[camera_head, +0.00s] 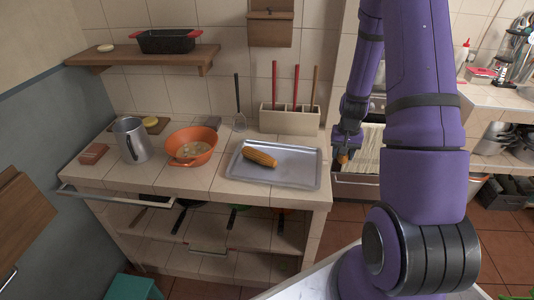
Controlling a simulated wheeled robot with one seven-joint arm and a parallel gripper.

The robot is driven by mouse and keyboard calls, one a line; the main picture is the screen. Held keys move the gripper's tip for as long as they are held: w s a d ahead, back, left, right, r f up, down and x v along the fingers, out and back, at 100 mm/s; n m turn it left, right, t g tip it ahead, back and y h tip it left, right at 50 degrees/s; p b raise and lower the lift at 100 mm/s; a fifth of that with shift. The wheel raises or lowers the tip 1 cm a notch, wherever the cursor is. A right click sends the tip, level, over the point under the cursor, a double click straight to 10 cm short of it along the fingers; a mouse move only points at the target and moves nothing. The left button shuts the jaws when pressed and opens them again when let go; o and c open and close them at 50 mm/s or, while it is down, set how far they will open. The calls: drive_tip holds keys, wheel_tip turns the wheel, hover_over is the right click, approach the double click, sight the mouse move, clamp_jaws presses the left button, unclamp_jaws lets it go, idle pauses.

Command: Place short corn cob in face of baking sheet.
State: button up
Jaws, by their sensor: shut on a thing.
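The baking sheet (290,178) is a grey metal tray lying flat on the tiled counter, near its right end. A long yellow-orange corn cob (260,156) lies on the sheet's left part. My gripper (344,154) is just right of the sheet, past the counter's right edge. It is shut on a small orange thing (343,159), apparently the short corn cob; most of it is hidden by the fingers.
An orange colander (190,147), a metal mug (132,140) and a brown block (93,153) stand left of the sheet. A utensil holder (289,119) with tall red handles stands behind it. The sheet's right part is bare.

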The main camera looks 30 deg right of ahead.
hover_over(292, 168)
drive_tip(key=shift+s+a+f, duration=0.1)
drive_tip(key=shift+f, duration=2.4)
drive_tip(key=o, duration=0.7)
drive_tip(key=shift+f, duration=0.15)
